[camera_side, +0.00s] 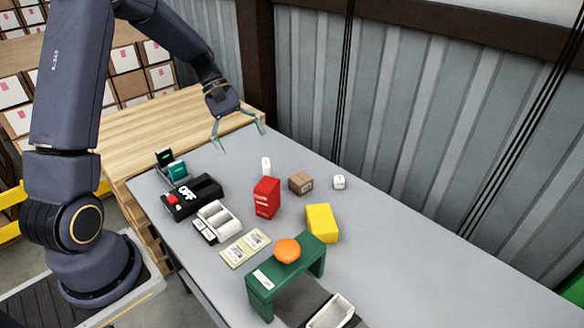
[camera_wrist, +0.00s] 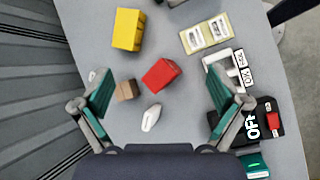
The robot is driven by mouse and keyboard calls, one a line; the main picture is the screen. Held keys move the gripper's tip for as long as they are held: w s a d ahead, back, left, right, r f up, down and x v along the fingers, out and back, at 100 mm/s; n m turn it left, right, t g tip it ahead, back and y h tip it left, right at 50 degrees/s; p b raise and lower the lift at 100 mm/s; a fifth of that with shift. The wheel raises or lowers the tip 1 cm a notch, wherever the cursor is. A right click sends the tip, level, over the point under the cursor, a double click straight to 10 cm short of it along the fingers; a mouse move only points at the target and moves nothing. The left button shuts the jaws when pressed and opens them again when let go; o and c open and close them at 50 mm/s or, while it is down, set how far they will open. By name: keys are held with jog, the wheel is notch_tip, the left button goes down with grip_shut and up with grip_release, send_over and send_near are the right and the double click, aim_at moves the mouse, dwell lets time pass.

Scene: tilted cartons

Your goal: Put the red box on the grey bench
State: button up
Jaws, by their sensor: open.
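The red box (camera_side: 266,198) stands on the grey tabletop near its middle. It also shows in the wrist view (camera_wrist: 161,74), ahead of and between the fingers. The bench is not visible in the wrist view. My gripper (camera_side: 242,142) is open and empty, above the far part of the table and apart from the red box.
A yellow box (camera_side: 321,223), brown carton (camera_side: 301,183), white bottle (camera_side: 266,166) and white cube (camera_side: 339,182) surround the red box. A black OFF device (camera_side: 192,196), white tray (camera_side: 215,221) and cards (camera_side: 245,247) lie left. Clear table (camera_side: 420,255) lies right; a corrugated wall (camera_side: 430,110) stands behind.

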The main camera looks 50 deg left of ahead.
jog(key=s+d+r+m+t+y, duration=0.2)
jog(key=s+d+r+m, duration=0.3)
jog(key=s, duration=0.3)
jog(key=s+d+r+m+t+y, duration=0.3)
jog(key=s+d+r+m+y, duration=0.2)
jog(key=s+r+m, duration=0.2)
jog(key=shift+s+r+m, duration=0.4)
jog(key=shift+s+m, duration=0.2)
jog(key=shift+s, duration=0.55)
